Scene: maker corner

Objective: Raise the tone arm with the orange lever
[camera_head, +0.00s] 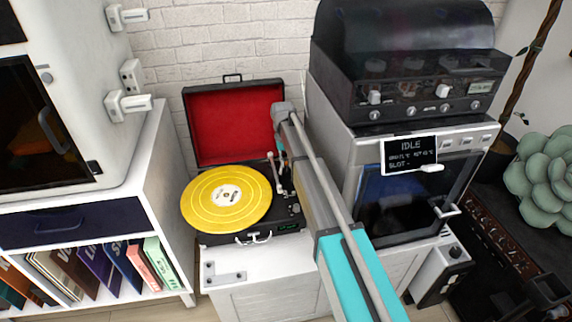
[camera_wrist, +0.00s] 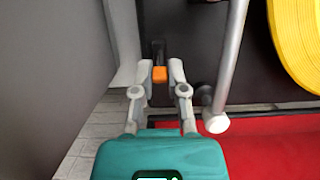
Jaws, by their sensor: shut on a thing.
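The record player (camera_head: 285,224) stands open on a white cabinet, with a yellow record (camera_head: 205,208) on its platter. The tone arm (camera_head: 275,172) is at the right of the record; in the wrist view it is a silver rod (camera_wrist: 232,60) to the right of my fingers. The orange lever (camera_wrist: 159,74) shows between my fingertips in the wrist view. My gripper (camera_wrist: 161,69) is shut on the orange lever, with a finger on each side. I cannot tell whether the tone arm's tip touches the record.
The raised red-lined lid (camera_head: 240,125) stands behind the record and shows close by in the wrist view (camera_wrist: 270,148). A dark-windowed machine (camera_head: 400,205) with a display reading IDLE is close on the right. A shelf of record sleeves (camera_head: 95,265) is at the left.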

